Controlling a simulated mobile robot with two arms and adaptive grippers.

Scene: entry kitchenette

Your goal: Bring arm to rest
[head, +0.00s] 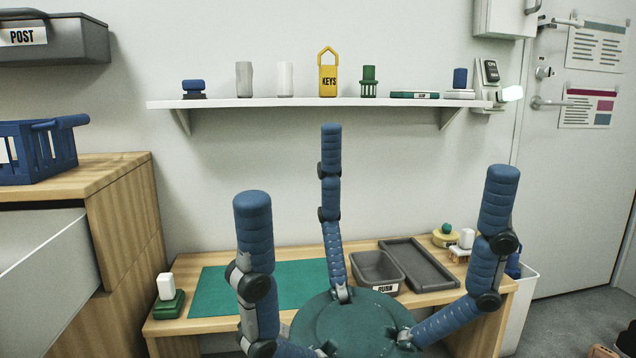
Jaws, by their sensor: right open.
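My right gripper (362,190) fills the lower middle of the head view, close to the camera. Its three blue segmented fingers point up and are spread wide around a round dark green palm. It is open, and nothing is between the fingers. It overlaps the wooden desk (220,324) in the picture and hides part of its middle and front. The gap between hand and desk cannot be told. My left gripper is not in view.
A green mat (222,292), a labelled grey bin (377,270) and a grey tray (420,265) are on the desk. A white wall shelf (300,103) holds several small items. A drawer (50,270) stands open at left. A white bin (521,305) stands right of the desk.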

